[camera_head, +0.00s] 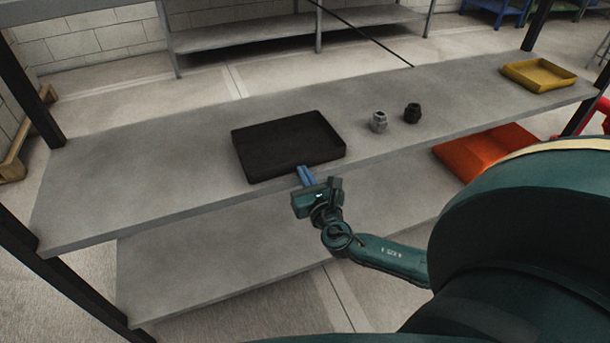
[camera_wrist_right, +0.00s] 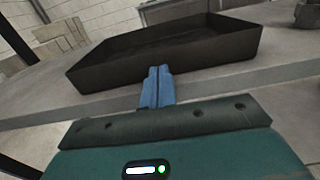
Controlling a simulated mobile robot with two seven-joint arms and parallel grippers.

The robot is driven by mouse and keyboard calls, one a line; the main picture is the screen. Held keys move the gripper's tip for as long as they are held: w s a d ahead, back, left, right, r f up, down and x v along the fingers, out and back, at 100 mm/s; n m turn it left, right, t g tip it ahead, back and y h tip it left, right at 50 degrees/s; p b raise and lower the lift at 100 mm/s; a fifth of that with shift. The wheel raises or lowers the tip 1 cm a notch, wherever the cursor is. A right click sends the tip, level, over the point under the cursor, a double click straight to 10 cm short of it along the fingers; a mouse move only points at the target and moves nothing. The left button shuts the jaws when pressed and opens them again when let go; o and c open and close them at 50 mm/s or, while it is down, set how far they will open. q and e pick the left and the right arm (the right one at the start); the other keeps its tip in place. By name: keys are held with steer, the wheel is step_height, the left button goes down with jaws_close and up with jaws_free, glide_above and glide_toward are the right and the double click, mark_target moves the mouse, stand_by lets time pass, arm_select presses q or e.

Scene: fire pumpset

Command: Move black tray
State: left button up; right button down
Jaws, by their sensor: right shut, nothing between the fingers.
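The black tray (camera_head: 288,146) is a shallow empty rectangular tray on the upper grey shelf, left of the middle in the head view. It also shows in the right wrist view (camera_wrist_right: 165,50), ahead of the fingers. My right gripper (camera_head: 304,173) has blue fingers and is shut with nothing between them. Its fingertips are at the near wall of the tray, by the shelf's front edge; I cannot tell whether they touch it. The fingers also show in the right wrist view (camera_wrist_right: 157,86). My left gripper is not in view.
A silver fitting (camera_head: 378,121) and a dark fitting (camera_head: 412,113) stand right of the tray. A yellow tray (camera_head: 538,75) is at the shelf's right end. An orange bin (camera_head: 485,150) sits on the lower shelf. The upper shelf (camera_head: 110,180) is bare left of the tray.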

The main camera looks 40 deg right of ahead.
steer(key=b+x, duration=0.1)
steer(key=x, duration=0.2)
steer(key=shift+w+d, duration=0.1)
steer(key=shift+w, duration=0.25)
steer(key=shift+s, duration=0.1)
